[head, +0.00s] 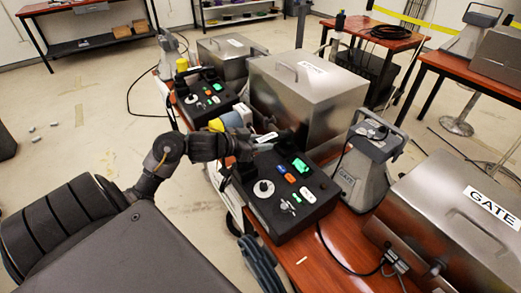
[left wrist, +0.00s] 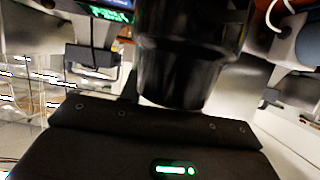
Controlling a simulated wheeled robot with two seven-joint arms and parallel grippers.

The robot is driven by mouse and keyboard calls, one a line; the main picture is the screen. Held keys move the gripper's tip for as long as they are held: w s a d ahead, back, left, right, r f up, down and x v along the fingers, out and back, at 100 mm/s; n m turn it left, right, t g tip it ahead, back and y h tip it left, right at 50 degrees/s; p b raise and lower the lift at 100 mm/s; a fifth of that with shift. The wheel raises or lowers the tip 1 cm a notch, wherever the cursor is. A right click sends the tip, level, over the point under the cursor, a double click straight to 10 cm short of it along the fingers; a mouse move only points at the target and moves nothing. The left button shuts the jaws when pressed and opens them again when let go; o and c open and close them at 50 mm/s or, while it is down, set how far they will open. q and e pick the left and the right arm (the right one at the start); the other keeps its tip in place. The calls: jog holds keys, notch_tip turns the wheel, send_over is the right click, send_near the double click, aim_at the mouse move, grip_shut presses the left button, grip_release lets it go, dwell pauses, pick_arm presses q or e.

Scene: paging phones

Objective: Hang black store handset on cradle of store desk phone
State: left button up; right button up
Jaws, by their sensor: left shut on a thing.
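My left gripper (head: 257,148) is over the far left corner of a black desk unit and is shut on a dark thing that appears to be the black handset. A white label (head: 266,137) shows by the fingers; its text is too small to read. In the left wrist view a black rounded body (left wrist: 185,60) fills the upper middle, probably the handset close up. The black desk unit (head: 300,212), apparently the store desk phone, has a white dial, coloured buttons and a green display. My arm and gripper hide its far left part, and I cannot make out the cradle. My right gripper is out of view.
A metal case (head: 305,95) with a partly legible label stands behind the desk unit. A grey device marked GATE (head: 362,165) and a metal GATE case (head: 455,225) stand to its right. A second black unit (head: 208,97) lies farther back. A cable runs along the wooden bench (head: 345,245).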

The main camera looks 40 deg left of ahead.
pick_arm(q)
jog(key=shift+a+f, duration=0.1)
jog(key=shift+f, duration=0.2)
jog(key=o, duration=1.1)
jog(key=shift+f, duration=0.2)
